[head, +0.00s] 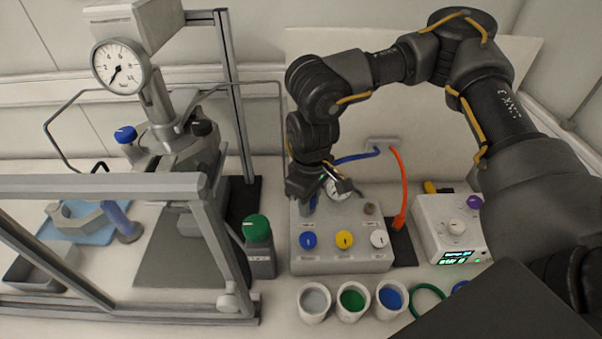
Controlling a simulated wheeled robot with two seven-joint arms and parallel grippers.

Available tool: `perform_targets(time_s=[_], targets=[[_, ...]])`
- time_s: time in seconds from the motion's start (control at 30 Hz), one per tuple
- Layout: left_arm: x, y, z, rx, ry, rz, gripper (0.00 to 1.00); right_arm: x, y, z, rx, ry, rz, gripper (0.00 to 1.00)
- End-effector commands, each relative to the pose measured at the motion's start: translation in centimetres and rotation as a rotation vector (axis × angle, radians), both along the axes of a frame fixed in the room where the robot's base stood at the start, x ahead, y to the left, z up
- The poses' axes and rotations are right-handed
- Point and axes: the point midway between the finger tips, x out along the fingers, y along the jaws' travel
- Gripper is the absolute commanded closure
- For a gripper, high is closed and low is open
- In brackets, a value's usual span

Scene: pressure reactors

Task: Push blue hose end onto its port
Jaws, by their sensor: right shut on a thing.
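The blue hose (356,157) runs from a fitting on the back wall leftward to my right gripper (320,196). My right gripper is shut on the blue hose end and points down over the back left of the grey valve box. The hose end is mostly hidden by the fingers; a little blue shows at the fingertips. The port is hidden beneath or behind the gripper, so I cannot tell whether the hose end touches it. The grey valve box (340,262) has blue, yellow and white knobs along its front and a small gauge (338,188) behind. My left gripper is not in view.
An orange-red hose (402,180) hangs right of the box. A controller (452,232) stands further right. Cups (314,303) line the front, and a green-capped bottle (259,250) stands left. A reactor with a gauge (121,68) and a framed shield (100,186) fill the left.

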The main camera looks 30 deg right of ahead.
Motion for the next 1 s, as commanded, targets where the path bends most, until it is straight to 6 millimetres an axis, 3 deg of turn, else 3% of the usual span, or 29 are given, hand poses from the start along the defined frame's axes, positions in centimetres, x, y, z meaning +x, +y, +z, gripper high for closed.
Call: perform_targets(time_s=[0.07, 0.2, 0.37, 0.67, 1.0], targets=[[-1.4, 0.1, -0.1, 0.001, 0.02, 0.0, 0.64, 0.1, 0.2, 0.0, 0.0, 0.0, 0.005, 0.93], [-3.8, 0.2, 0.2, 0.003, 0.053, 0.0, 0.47, 0.7, 0.3, 0.0, 0.001, 0.003, 0.031, 0.93], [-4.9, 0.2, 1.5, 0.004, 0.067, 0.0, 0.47, 1.9, 0.6, 0.2, 0.004, 0.006, 0.204, 0.93], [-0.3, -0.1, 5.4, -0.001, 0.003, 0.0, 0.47, 6.0, 0.4, -0.1, 0.013, 0.008, 0.878, 0.93], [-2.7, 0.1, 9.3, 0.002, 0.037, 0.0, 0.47, 8.8, -2.0, -2.2, 0.023, 0.007, 1.643, 0.93]])
